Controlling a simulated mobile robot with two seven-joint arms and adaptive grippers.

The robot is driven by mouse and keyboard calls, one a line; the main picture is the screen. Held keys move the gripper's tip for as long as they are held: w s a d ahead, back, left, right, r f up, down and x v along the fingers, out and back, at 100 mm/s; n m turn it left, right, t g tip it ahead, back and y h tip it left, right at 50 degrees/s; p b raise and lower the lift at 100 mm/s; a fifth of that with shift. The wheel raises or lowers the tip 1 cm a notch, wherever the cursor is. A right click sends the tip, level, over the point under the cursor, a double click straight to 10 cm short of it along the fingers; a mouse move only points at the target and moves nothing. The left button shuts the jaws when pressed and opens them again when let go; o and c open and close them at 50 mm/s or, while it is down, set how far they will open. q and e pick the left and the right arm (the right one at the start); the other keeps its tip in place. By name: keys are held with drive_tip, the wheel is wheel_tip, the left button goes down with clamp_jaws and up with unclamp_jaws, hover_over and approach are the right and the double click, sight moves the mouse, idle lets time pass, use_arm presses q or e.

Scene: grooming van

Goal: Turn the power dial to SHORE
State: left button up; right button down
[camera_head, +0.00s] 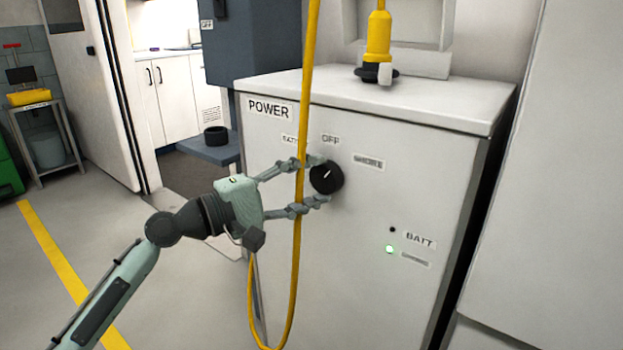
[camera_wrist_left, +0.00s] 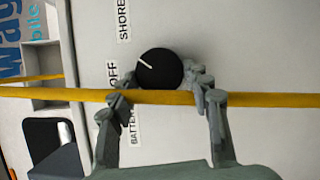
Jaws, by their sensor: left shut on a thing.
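The black round power dial (camera_head: 326,178) is on the front of the white POWER cabinet (camera_head: 345,270). Its white pointer line aims up and right, between the OFF label (camera_head: 330,140) and the SHORE label (camera_head: 369,162). My left gripper (camera_head: 318,180) has one finger above and one below the dial and is shut on it. My right gripper is out of view.
The yellow cable (camera_head: 297,240) hangs across my left fingers and loops below. A yellow plug (camera_head: 379,40) stands on the cabinet top. A green lamp (camera_head: 389,249) glows at the lower label; the lamp by BATT (camera_head: 392,229) is dark.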

use_arm(q)
drive_tip(key=shift+r+m, duration=0.1)
drive_tip(key=shift+m, duration=0.2)
drive_tip(key=shift+m+y+p, duration=0.3)
drive_tip(key=shift+m+p, duration=0.05)
drive_tip(key=shift+m, duration=0.15)
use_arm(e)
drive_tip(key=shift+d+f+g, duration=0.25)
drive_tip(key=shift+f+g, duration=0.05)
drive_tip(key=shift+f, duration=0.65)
use_arm(q)
drive_tip(key=shift+g, duration=0.3)
drive_tip(key=o, duration=1.2)
drive_tip(key=shift+c, duration=0.2)
drive_tip(key=v, duration=1.2)
